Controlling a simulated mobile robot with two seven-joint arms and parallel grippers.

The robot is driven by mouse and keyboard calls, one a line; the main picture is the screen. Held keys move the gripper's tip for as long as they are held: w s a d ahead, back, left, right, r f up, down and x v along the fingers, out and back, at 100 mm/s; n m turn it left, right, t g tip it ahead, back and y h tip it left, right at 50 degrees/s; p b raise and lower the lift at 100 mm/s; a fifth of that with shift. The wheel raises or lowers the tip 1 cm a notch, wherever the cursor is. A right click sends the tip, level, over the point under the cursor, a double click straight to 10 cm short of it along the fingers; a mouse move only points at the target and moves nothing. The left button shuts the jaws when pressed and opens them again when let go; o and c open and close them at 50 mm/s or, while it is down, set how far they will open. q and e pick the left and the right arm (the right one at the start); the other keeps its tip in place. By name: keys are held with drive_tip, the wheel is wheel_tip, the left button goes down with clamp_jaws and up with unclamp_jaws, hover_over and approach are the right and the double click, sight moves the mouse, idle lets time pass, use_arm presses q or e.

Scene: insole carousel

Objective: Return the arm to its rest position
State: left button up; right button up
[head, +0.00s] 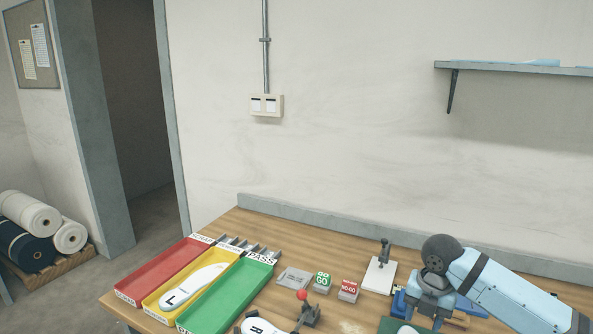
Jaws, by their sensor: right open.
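My right arm comes in from the right edge over the workbench (345,232). Its right gripper (424,318) points down near the bench's front, at the lower right. The gripper is open. A dark green surface shows below it, cut off by the frame's bottom edge. A blue part lies behind the gripper and is partly hidden by it. I cannot tell whether the fingers touch anything. My left gripper does not show.
Red (160,273), yellow (236,263) and green (232,296) trays stand at the left; the yellow one holds an insole marked L (190,287). A red-knobbed lever (303,296), GO block (322,281), NO-GO block (348,289) and white plate (379,276) stand nearer the arm.

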drive_tip(key=s+a+f+m+y, duration=0.1)
drive_tip(key=s+a+f+m, duration=0.2)
drive_tip(key=s, duration=0.2)
drive_tip(key=s+a+f+m+t, duration=0.1)
drive_tip(key=s+a+f+m, duration=0.2)
drive_tip(key=s+m, duration=0.1)
drive_tip(key=s+a+f+m+y, duration=0.1)
drive_tip(key=s+a+f+m, duration=0.2)
drive_tip(key=s+a+f, duration=0.1)
drive_tip(key=shift+s+f+t+y, duration=0.1)
drive_tip(key=shift+s+t+y, duration=0.2)
drive_tip(key=shift+s, duration=0.55)
drive_tip(key=s+d+m+t+h, duration=0.1)
drive_tip(key=s+d+m, duration=0.4)
drive_tip(key=s+m, duration=0.4)
drive_tip(key=s+d+m+t+h, duration=0.15)
drive_tip(key=s+d+m, duration=0.25)
drive_tip(key=s+m, duration=0.5)
use_arm(q)
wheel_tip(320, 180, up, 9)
drive_tip(key=p, duration=1)
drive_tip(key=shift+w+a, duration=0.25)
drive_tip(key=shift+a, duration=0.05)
use_arm(e)
drive_tip(key=w+a+f+n+t+y, duration=0.1)
drive_tip(key=w+a+f+t+y, duration=0.2)
drive_tip(key=w+a+f+t, duration=0.1)
drive_tip(key=shift+w+a+f+t, duration=0.25)
drive_tip(key=shift+w+a+t, duration=0.65)
drive_tip(key=shift+a+t, duration=0.35)
